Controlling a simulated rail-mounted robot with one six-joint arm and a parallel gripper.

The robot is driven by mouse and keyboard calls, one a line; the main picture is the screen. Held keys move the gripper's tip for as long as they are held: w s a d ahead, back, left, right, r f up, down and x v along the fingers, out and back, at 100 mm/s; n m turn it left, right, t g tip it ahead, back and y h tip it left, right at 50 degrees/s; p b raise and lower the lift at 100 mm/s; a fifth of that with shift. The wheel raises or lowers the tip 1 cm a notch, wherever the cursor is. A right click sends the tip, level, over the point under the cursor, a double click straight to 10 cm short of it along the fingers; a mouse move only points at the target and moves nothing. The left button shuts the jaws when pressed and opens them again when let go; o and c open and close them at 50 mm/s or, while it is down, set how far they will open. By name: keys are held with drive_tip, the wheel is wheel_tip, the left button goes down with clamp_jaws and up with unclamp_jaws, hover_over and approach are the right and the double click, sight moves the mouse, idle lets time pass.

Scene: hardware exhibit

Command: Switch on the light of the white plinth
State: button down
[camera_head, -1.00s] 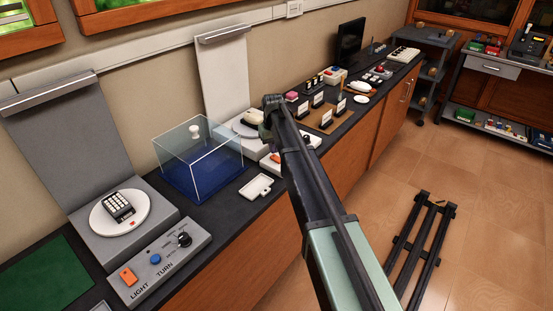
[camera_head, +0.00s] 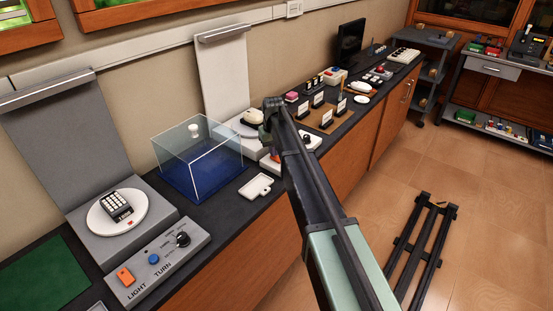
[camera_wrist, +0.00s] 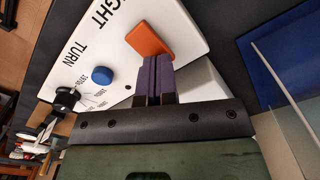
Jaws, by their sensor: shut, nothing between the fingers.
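The white plinth (camera_head: 225,75) stands against the wall in the head view, with a pale object on its round turntable; my arm hides part of its base. In the wrist view its white control panel (camera_wrist: 110,45) carries an orange LIGHT switch (camera_wrist: 149,38), a blue button (camera_wrist: 102,76) and a black knob (camera_wrist: 66,98). My gripper (camera_wrist: 155,59) is shut and empty, its purple fingers side by side. Its fingertips overlap the lower edge of the orange switch; I cannot tell whether they touch it.
A grey plinth (camera_head: 50,130) with its own LIGHT and TURN panel (camera_head: 160,262) stands at left. Small signs (camera_head: 318,99) stand beyond my arm.

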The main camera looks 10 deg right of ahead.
drive_tip(key=shift+f+b, duration=0.3)
drive_tip(key=shift+f, duration=0.05)
wheel_tip(320, 180, up, 7)
drive_tip(key=p, duration=0.7)
drive_tip(key=shift+r, duration=0.15)
drive_tip(key=shift+s, duration=0.1)
drive_tip(key=s+m, duration=0.2)
drive_tip(key=s, duration=3.3)
drive_tip(key=shift+s, duration=0.3)
